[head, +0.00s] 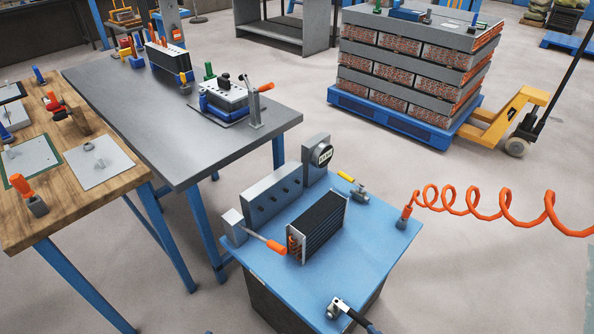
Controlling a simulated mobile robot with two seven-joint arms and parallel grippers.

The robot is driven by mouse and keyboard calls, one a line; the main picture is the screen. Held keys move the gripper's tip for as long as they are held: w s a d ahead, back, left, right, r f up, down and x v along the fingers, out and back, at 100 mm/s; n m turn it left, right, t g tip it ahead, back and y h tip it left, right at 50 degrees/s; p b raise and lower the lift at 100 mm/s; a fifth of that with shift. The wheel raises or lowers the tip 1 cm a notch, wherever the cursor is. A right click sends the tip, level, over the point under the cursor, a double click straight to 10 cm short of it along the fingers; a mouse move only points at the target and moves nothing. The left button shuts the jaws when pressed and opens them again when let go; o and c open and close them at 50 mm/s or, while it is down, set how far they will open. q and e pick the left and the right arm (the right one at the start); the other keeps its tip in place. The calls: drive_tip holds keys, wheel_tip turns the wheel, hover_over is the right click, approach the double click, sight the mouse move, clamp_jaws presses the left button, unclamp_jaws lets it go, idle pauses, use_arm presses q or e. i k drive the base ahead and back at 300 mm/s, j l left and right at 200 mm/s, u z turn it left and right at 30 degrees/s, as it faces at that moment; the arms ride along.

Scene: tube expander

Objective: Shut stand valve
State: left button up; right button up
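The test stand (375,245) is a blue-topped bench at the lower middle of the head view. A small metal valve (360,193) with a yellow lever (346,177) sits near the stand's back right edge. The lever points to the upper left, away from the valve body; I cannot tell from this whether the valve is open or shut. Neither of my grippers shows in the view.
A finned coil (318,226) lies mid-stand, between an orange-handled clamp (265,240) and a black-handled one (347,312). An orange coiled hose (480,202) runs right from the stand's corner. Grey (140,115) and wooden (105,190) benches stand left.

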sight(347, 177)
drive_tip(key=i+l+u, duration=0.1)
drive_tip(key=l+u, duration=1)
drive_tip(key=l, duration=0.3)
drive_tip(key=k+l+u, duration=0.2)
drive_tip(key=l, duration=0.3)
drive_tip(key=k+l+u, duration=0.1)
drive_tip(key=l, duration=0.45)
drive_tip(key=k+l, duration=0.1)
drive_tip(key=l, duration=0.4)
drive_tip(key=u, duration=0.05)
